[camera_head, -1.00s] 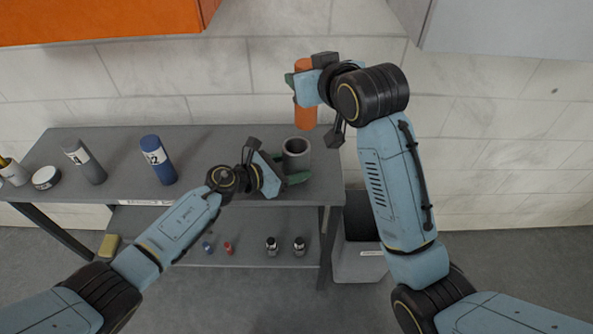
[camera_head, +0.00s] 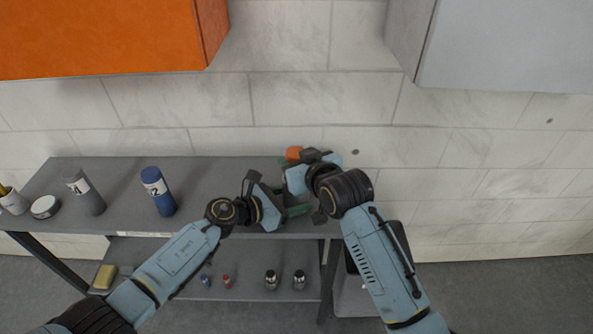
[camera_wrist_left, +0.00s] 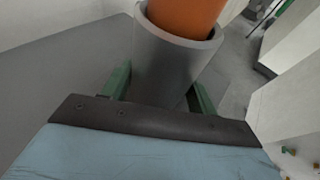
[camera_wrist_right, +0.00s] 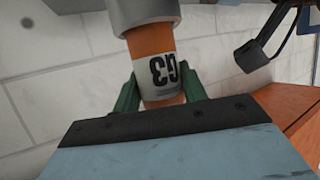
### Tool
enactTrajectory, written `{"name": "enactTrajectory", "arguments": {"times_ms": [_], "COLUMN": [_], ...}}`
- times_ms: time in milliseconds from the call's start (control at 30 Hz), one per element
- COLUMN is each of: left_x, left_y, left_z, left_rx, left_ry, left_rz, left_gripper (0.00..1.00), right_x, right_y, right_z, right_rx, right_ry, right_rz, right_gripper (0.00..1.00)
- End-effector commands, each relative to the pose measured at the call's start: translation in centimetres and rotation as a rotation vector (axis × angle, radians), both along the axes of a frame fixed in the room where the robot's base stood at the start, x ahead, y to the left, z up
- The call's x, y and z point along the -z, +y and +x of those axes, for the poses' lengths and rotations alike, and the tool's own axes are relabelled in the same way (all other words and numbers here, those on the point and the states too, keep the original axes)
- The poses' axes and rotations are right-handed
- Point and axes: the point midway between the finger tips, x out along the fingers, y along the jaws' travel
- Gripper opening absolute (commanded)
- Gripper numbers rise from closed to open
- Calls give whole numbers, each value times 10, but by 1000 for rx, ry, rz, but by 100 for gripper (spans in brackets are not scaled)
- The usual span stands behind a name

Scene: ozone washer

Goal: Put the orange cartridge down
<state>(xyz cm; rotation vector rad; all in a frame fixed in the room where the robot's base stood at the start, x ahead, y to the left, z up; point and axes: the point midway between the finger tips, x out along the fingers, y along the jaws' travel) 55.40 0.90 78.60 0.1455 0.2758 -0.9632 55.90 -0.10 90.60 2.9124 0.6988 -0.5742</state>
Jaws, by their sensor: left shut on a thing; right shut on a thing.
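The orange cartridge (camera_wrist_right: 150,42) is upright with its lower end inside the open grey cylinder (camera_wrist_left: 165,60). Its label shows in the right wrist view, and its orange top (camera_head: 293,153) shows in the head view. My right gripper (camera_wrist_right: 160,92) is shut on the cartridge above the cylinder's rim. My left gripper (camera_wrist_left: 160,92) is shut around the grey cylinder at the table's right end. In the head view the arms hide most of the cylinder. How deep the cartridge sits cannot be told.
The grey table (camera_head: 120,198) carries a blue cylinder (camera_head: 158,192), a grey cylinder labelled 4 (camera_head: 85,192) and a round white-sided tin (camera_head: 45,207) at left. Small bottles (camera_head: 271,280) stand on the lower shelf. An orange cabinet (camera_head: 100,35) and a grey one (camera_head: 510,45) hang above.

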Motion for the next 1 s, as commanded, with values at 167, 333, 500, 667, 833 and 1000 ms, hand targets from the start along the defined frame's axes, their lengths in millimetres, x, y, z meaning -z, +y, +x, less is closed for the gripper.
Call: {"name": "enactTrajectory", "arguments": {"times_ms": [167,333,500,667,833,1000], "left_x": [1,1,1,1,1,1], "left_y": [1,1,1,1,1,1], "left_z": [0,0,0,0,0,-1], "left_rx": [0,0,0,0,0,0], "left_ry": [1,1,2,2,2,2], "left_rz": [2,2,2,2,2,2], "left_gripper": [46,46,46,46,46,46], "right_x": [27,31,31,35,35,35], "right_y": [0,0,0,0,0,0], "right_z": [0,0,0,0,0,0], "right_rx": [0,0,0,0,0,0], "right_ry": [2,0,0,2,2,2], "right_rz": [-2,-1,0,-1,-1,-1], "right_gripper": [13,13,13,47,64,64]}}
